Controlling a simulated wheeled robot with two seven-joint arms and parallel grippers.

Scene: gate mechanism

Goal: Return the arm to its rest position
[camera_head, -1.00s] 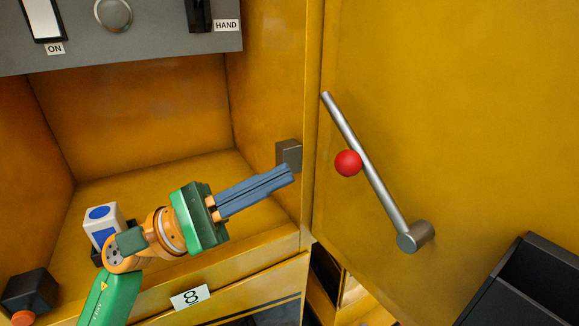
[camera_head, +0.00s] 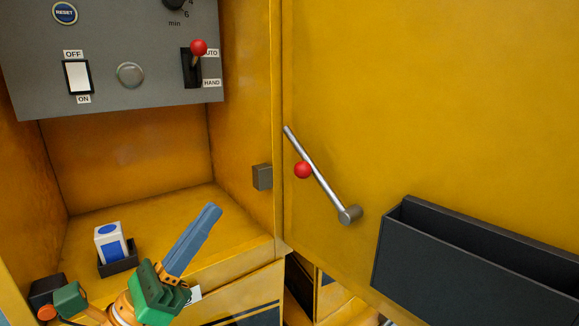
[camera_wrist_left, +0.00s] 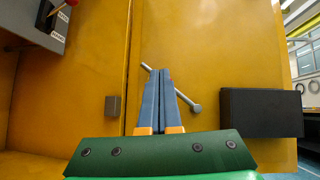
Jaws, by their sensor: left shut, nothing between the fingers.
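My left gripper (camera_head: 192,243) is green and orange with blue-grey fingers. It is shut with nothing between the fingers, which point up and to the right in the head view. It is in front of the yellow cabinet's lower ledge, apart from the door handle. In the left wrist view the shut fingers (camera_wrist_left: 161,92) overlap the metal lever (camera_wrist_left: 187,99) on the door behind them. In the head view the lever (camera_head: 318,176) with a red ball (camera_head: 303,170) slants on the yellow door (camera_head: 430,100). My right gripper is not in view.
A grey control panel (camera_head: 110,30) with a red-knobbed switch (camera_head: 198,48) is at upper left. A white and blue box (camera_head: 110,243) stands in a dark holder on the ledge. A black bin (camera_head: 470,255) hangs on the door. A grey block (camera_head: 262,177) sits on the cabinet's side wall.

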